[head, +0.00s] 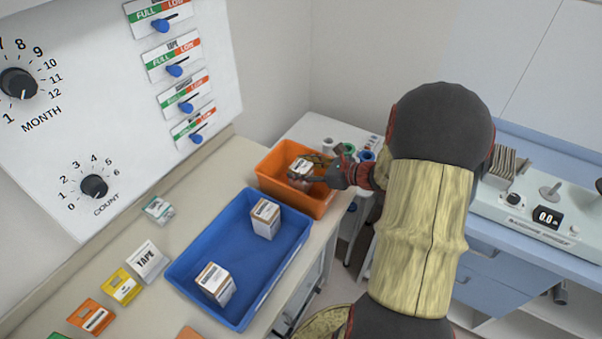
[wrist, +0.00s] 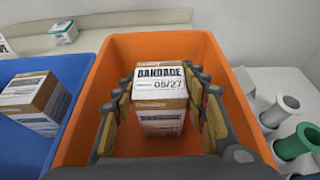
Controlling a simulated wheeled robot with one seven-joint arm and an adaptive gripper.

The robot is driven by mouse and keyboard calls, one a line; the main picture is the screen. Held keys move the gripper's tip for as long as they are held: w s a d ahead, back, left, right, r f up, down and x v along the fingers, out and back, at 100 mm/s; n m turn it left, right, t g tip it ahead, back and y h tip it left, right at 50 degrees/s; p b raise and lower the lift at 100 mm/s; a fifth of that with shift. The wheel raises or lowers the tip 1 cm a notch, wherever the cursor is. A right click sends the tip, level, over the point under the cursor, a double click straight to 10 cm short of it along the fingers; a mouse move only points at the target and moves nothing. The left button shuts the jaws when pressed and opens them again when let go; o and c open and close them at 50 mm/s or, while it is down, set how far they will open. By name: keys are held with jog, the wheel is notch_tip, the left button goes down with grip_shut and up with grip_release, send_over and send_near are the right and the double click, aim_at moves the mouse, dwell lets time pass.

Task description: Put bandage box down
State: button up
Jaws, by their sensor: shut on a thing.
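My gripper (wrist: 160,105) is shut on a white and brown bandage box (wrist: 160,88), with a finger on each side of it. The box label reads BANDAGE and 05/27. In the wrist view the box is upright within the walls of the orange bin (wrist: 84,120). I cannot tell whether it touches the bin's floor. In the head view the bandage box (head: 301,167) is at the orange bin (head: 318,206), with my gripper (head: 308,176) reaching in from the right.
A blue tray (head: 240,222) beside the orange bin holds two similar boxes (head: 265,218), (head: 214,284). A small white and green box (head: 158,209) lies on the counter by the wall. Coloured label cards, including TAPE (head: 147,262), lie left of the tray. Rolls (wrist: 298,142) stand right of the bin.

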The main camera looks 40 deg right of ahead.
jog(key=shift+f, duration=0.2)
jog(key=shift+f, duration=0.2)
jog(key=o, duration=1.3)
jog(key=shift+r, duration=0.1)
